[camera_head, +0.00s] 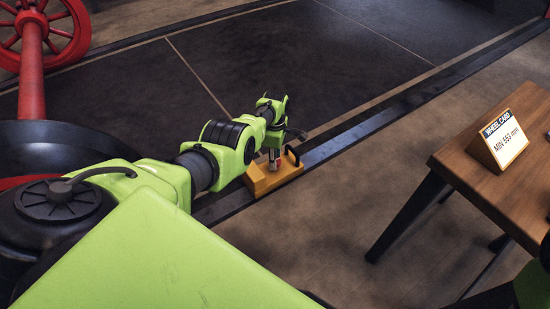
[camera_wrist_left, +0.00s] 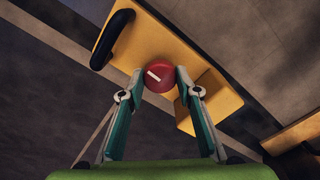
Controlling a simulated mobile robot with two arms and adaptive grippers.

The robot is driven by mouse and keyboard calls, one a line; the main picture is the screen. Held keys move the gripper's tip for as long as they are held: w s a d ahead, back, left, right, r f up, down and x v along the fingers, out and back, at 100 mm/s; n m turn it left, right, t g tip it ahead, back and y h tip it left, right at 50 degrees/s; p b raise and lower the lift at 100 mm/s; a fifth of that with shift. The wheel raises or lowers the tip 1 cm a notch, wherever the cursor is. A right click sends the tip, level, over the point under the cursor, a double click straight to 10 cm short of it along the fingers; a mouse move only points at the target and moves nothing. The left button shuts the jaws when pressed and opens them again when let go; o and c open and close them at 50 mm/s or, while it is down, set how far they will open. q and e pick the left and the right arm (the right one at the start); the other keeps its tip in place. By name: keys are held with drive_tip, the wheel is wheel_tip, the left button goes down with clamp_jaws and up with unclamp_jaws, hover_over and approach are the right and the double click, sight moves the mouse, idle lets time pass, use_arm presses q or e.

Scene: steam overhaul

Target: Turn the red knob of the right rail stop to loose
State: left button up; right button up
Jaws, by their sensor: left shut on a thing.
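The right rail stop is a yellow block (camera_head: 262,182) on the dark rail, with a black handle on it. In the left wrist view the yellow block (camera_wrist_left: 190,50) lies under my fingers, its black handle (camera_wrist_left: 112,39) at upper left. The round red knob (camera_wrist_left: 152,84) has a white mark on its top, slanting from upper left to lower right. My left gripper (camera_head: 274,157) reaches straight down over the block. In the wrist view its two fingertips (camera_wrist_left: 160,72) press on opposite sides of the knob. My right gripper is not in view.
A wooden table (camera_head: 465,163) with a wheel card (camera_head: 500,140) stands at the right. A red spoked wheel and axle (camera_head: 32,70) are at the upper left. The dark rail (camera_head: 370,128) runs diagonally past the block. The floor between rail and table is clear.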

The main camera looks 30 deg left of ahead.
use_arm(q)
drive_tip(key=shift+n, duration=0.5)
drive_tip(key=o, duration=1.1)
drive_tip(key=shift+w+r, duration=0.1)
drive_tip(key=shift+r, duration=0.7)
wheel_tip(320, 180, up, 10)
drive_tip(key=shift+r, duration=0.15)
